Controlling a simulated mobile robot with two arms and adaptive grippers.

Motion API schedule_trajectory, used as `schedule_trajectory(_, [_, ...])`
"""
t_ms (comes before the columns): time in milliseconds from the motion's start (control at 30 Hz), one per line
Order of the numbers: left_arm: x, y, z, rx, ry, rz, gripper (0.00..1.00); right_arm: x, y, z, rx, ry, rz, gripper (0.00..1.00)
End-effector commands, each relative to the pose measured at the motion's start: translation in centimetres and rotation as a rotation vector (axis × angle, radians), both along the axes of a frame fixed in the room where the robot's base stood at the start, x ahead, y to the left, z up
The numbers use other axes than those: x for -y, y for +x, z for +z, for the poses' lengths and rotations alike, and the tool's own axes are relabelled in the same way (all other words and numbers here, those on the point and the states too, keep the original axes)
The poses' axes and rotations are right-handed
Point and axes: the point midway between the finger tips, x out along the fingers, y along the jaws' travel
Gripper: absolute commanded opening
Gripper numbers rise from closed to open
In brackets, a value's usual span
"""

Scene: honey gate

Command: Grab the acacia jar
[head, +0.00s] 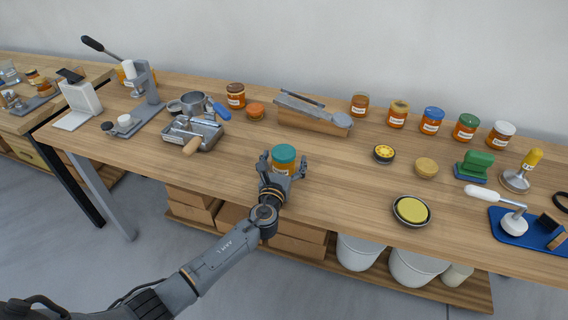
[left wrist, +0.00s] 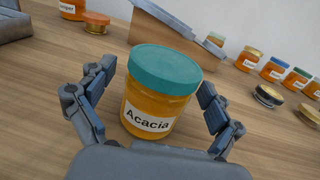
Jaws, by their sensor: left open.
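The acacia jar (head: 283,160) stands upright near the front edge of the wooden bench. It holds amber honey and has a teal lid. In the left wrist view the jar (left wrist: 158,95) shows a white label reading "Acacia". My left gripper (head: 282,172) is open, with one finger on each side of the jar. In the left wrist view a gap shows between each finger and the jar. The left arm comes in low from the front. My right gripper is not in view.
Behind the jar lie a low orange-lidded jar (head: 255,111) and a wooden block with a grey top (head: 308,117). A metal device with a wooden handle (head: 192,133) stands to the left. Several honey jars line the back.

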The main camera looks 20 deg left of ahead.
Motion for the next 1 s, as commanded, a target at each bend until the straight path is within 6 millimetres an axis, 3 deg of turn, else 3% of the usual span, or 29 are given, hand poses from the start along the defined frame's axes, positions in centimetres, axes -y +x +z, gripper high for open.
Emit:
schedule_trajectory(200, [0.0,0.1,0.0,0.0,0.0,0.0,0.92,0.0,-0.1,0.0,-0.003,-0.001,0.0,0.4])
schedule_trajectory(500, [-0.1,0.0,0.0,0.0,0.0,0.001,0.31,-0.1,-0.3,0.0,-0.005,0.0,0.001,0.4])
schedule_trajectory(600, [0.0,0.1,0.1,0.003,0.0,0.001,0.15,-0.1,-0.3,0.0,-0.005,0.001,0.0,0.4])
schedule_trajectory(1000, [-0.1,0.1,1.1,0.004,-0.001,0.001,0.15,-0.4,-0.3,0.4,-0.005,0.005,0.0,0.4])
